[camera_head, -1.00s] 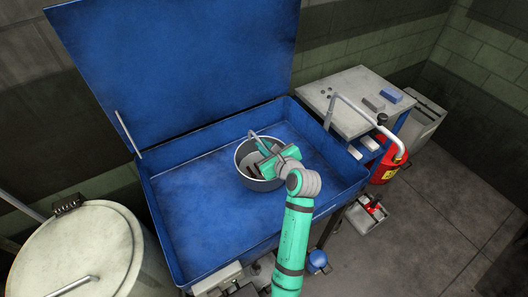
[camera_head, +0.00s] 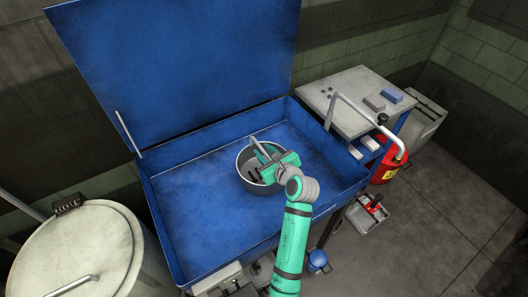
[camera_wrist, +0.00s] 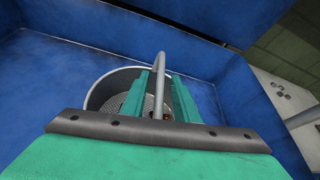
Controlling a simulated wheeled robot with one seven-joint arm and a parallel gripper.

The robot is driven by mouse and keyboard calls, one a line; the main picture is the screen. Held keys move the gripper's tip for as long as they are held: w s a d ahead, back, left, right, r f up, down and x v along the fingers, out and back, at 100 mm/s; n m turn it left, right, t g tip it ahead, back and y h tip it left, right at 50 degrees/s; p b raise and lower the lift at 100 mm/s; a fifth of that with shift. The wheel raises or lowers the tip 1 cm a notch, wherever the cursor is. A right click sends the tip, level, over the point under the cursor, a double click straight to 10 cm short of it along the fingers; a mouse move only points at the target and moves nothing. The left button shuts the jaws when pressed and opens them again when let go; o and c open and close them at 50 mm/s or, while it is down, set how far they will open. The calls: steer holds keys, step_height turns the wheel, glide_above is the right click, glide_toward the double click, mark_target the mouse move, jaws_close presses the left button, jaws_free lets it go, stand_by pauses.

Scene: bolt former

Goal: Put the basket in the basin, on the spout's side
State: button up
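The basket (camera_head: 248,179) is a round grey metal pail with a thin bail handle (camera_head: 253,144). It is inside the blue basin (camera_head: 190,225), right of its middle; whether it touches the floor I cannot tell. My gripper (camera_head: 265,163) reaches over it from the right. In the wrist view, the handle (camera_wrist: 160,65) rises between the two green fingers of my gripper (camera_wrist: 160,92), which look closed on it. The basket's rim (camera_wrist: 98,90) shows behind them, with small parts inside.
The basin's blue lid (camera_head: 180,65) stands open at the back. A pale drum (camera_head: 80,245) stands at left. The basin's left floor is clear.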

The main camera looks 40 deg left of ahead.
steer(key=shift+r, duration=0.15)
steer(key=v, duration=1.2)
steer(key=s+a+r+m+y, duration=0.15)
steer(key=s+m+y, duration=0.35)
steer(key=s, duration=0.5)
steer(key=s+d+r+m+t+y, duration=0.1)
steer(key=s+d+r+m+t, duration=0.45)
steer(key=m, duration=0.55)
steer(key=s+d+f+m+t+h, duration=0.25)
steer(key=d+m+t+h, duration=0.2)
steer(key=d+m, duration=0.4)
steer(key=s+d+f+m+t+h, duration=0.1)
steer(key=s+d+m+t+h, duration=0.4)
steer(key=m, duration=0.6)
steer(key=s+d+f+m+g+h, duration=0.6)
steer(key=s+d+f+m+h, duration=0.2)
steer(key=m, duration=0.7)
step_height(320, 180, down, 2)
steer(key=shift+s+d+f+h, duration=0.2)
steer(key=shift+s+d+h, duration=0.15)
steer(key=shift+s+d, duration=0.5)
